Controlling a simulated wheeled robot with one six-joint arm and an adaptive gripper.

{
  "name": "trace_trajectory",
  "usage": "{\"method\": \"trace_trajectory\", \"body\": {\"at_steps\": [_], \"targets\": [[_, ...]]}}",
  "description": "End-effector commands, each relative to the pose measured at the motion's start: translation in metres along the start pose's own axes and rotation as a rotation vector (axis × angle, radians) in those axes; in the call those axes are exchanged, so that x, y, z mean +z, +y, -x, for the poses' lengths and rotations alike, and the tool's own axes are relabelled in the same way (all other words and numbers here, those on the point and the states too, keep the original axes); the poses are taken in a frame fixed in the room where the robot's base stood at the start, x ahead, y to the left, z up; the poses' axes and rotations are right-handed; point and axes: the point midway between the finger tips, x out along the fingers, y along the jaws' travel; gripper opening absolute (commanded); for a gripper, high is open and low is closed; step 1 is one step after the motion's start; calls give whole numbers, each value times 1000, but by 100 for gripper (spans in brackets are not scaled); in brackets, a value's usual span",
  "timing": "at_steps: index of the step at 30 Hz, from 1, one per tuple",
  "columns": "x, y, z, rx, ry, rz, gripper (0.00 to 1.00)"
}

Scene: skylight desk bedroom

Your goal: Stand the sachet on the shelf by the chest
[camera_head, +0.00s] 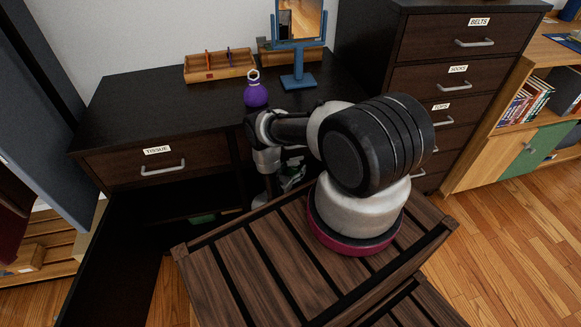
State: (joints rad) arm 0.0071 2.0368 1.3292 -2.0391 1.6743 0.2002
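A small purple rounded thing with a pale neck and a ring on top, which may be the sachet (256,93), stands upright on the black desk top (130,105). The dark chest (462,55) stands at the right, with drawers labelled belts, socks and tops. A light wooden shelf unit (553,60) stands right beside the chest. My arm reaches left across the desk's front edge, and its end bends down there. My gripper (270,188) is low in front of the desk, small and partly hidden behind my arm, so its fingers are unclear.
A blue-framed mirror (298,78) and a wooden organiser tray (220,68) stand at the back of the desk. The desk's tissue drawer (135,165) is shut. A slatted dark wooden top (270,262) lies in front. The shelf unit holds several books (525,102).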

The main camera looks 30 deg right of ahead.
Motion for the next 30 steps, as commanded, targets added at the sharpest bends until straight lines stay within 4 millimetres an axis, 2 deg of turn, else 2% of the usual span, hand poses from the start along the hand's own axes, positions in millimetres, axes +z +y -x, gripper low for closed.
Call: {"method": "trace_trajectory", "body": {"at_steps": [3,4,7,20,23,30], "targets": [[0,0,0,0,0,0,38],[0,0,0,0,0,0,67],[0,0,0,0,0,0,86],[0,1,5,1,1,1,87],[0,2,19,4,2,2,87],[0,3,71,7,0,2,87]]}}
